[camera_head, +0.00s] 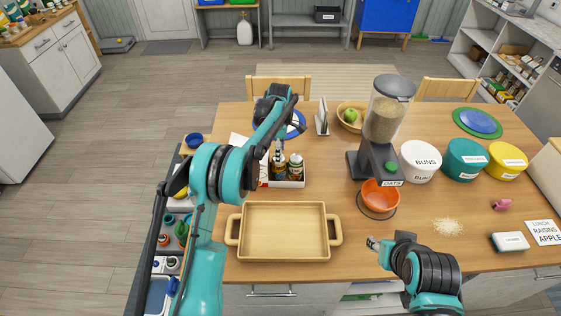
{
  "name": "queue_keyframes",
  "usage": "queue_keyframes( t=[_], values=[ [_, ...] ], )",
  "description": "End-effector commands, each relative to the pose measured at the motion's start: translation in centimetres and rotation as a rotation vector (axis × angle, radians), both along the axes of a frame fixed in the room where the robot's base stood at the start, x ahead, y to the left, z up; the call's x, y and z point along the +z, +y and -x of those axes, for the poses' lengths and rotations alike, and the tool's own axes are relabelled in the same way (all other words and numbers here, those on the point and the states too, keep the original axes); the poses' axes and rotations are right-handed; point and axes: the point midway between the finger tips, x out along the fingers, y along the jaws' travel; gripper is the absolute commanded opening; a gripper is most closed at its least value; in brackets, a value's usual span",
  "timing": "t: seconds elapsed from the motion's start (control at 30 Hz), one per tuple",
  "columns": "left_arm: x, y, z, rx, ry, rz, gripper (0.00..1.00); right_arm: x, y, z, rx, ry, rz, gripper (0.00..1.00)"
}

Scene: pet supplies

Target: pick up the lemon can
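No label reading lemon can be made out. A small white tray box (291,184) on the table holds a few upright containers, among them a dark can or jar with a light label (295,168). A brown and yellow container (279,165) stands to its left. My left arm reaches over from the left, and its gripper (277,147) points down just above or at the containers. Its fingers are small and overlap them, so I cannot tell whether it touches or grips one. My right gripper (374,243) is at the table's front, right of the wooden tray, apart from the containers.
An empty wooden tray (245,233) lies in front of the box. To the right stand an oats dispenser (383,120) over an orange bowl (380,193), then white, teal and yellow tubs. A green apple sits in a bowl (342,126) behind. A side shelf (160,262) stands left.

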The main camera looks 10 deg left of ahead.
Motion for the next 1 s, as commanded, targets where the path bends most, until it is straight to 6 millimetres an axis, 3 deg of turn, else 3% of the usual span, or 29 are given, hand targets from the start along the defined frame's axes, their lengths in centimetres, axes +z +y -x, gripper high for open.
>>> queue_keyframes(
  t=[0.2,0.47,0.73,1.0],
  values=[
    [-3.9,0.0,0.0,-0.002,-0.001,0.000,0.55,-0.5,0.0,0.0,0.000,0.000,0.000,0.40],
    [-5.6,0.1,0.0,-0.003,-0.001,0.000,0.55,-0.7,0.0,0.0,0.000,0.000,0.000,0.40],
    [-9.6,0.1,-0.1,-0.003,-0.001,0.000,0.55,-1.1,0.0,0.0,0.000,0.000,0.000,0.40],
    [-10.1,0.1,-0.1,-0.003,-0.001,0.000,0.55,-1.1,0.0,0.0,0.000,0.000,0.000,0.40]
  ],
)
